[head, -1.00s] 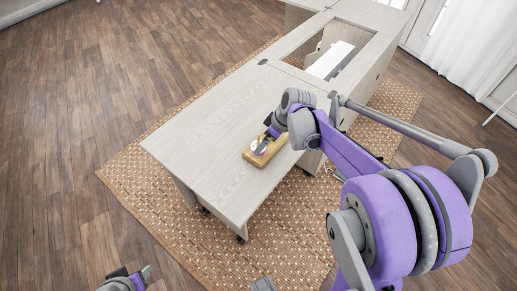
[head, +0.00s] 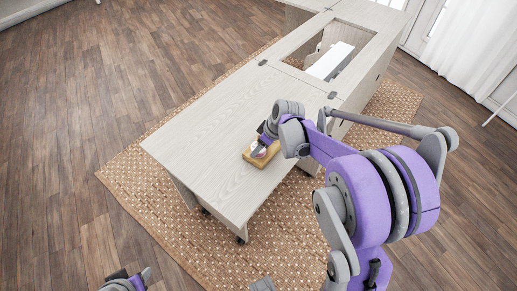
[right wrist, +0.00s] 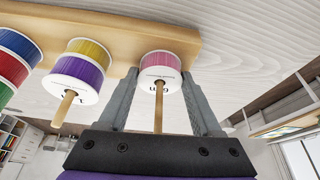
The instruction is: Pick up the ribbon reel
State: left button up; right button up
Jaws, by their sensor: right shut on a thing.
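A pink ribbon reel (right wrist: 160,68) with a white rim sits on a wooden peg, close against the wooden stand (right wrist: 118,28). My right gripper (right wrist: 160,83) has one finger on each side of this reel and is shut on it. In the head view the right gripper (head: 264,143) is down at the stand (head: 262,160) on the cabinet top, and the arm hides part of the stand. My left gripper (head: 138,279) is at the bottom left edge, away from the cabinet, mostly cut off; its opening is unclear.
A yellow-and-purple reel (right wrist: 80,70) sits on the neighbouring peg, with red, blue and green reels (right wrist: 15,62) further left. The pale wood cabinet top (head: 215,140) is otherwise clear near the stand. An open well with a white object (head: 330,61) lies farther back.

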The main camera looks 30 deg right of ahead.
jog(key=c, duration=0.4)
jog(key=shift+o, duration=0.2)
notch_tip(320, 180, up, 18)
jog(key=p, duration=0.2)
dwell(0.4)
